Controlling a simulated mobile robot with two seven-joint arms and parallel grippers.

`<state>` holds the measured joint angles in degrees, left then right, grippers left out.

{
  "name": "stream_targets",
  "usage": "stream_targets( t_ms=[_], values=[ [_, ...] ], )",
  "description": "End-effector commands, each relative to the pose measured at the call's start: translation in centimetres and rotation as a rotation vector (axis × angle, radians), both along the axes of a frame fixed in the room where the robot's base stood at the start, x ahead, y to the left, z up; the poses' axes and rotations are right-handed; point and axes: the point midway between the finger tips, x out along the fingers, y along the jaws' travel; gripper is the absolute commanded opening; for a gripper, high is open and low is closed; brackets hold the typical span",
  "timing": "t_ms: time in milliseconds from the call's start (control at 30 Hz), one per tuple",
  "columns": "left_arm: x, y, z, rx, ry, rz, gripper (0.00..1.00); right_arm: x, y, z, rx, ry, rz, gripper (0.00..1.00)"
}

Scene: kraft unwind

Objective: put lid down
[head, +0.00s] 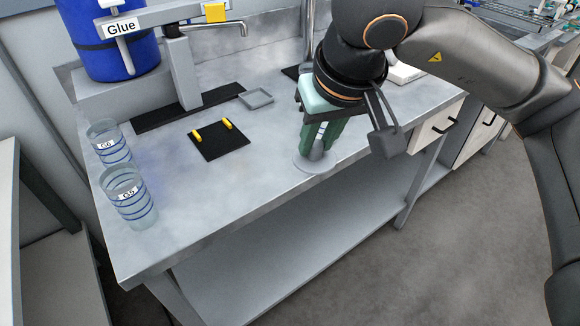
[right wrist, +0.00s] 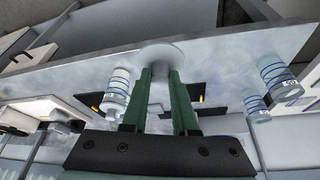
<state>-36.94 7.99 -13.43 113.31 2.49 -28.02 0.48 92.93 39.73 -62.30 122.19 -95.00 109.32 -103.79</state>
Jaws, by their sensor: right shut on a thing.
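The lid is a pale grey round disc (head: 314,163) near the front edge of the metal bench (head: 240,185). My right gripper (head: 316,152), with green fingers, points down above the lid and is shut on its middle. In the right wrist view the lid (right wrist: 161,52) sits at the tips of the two fingers (right wrist: 161,75). I cannot tell whether the lid touches the bench. The part of the lid between the fingers is mostly hidden. My left gripper is not in view.
Clear jars labelled G6 (head: 107,144) and G5 (head: 130,198) stand at the bench's left end. Another labelled jar (right wrist: 118,92) is close to the right gripper. A black pad with yellow posts (head: 219,141), a grey square tray (head: 256,98) and a blue glue drum (head: 108,40) stand farther back.

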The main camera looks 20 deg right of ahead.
Motion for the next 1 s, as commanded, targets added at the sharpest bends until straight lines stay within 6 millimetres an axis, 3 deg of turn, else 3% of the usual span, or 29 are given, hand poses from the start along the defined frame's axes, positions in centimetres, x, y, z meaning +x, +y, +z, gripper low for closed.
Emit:
stream_targets(
  t_ms=[167, 433, 600, 1000],
  values=[
    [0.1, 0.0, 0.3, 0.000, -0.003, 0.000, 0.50, 2.3, -0.3, -1.1, 0.001, 0.005, -0.005, 0.00],
    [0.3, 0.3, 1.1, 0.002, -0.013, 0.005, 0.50, 8.9, -0.8, -4.0, 0.000, 0.005, -0.004, 0.00],
    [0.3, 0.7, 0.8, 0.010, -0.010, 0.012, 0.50, 11.5, -1.0, -7.3, 0.001, 0.005, -0.002, 0.00],
    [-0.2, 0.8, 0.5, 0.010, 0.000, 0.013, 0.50, 14.0, -1.3, -10.4, -0.001, 0.003, -0.001, 0.00]
  ],
)
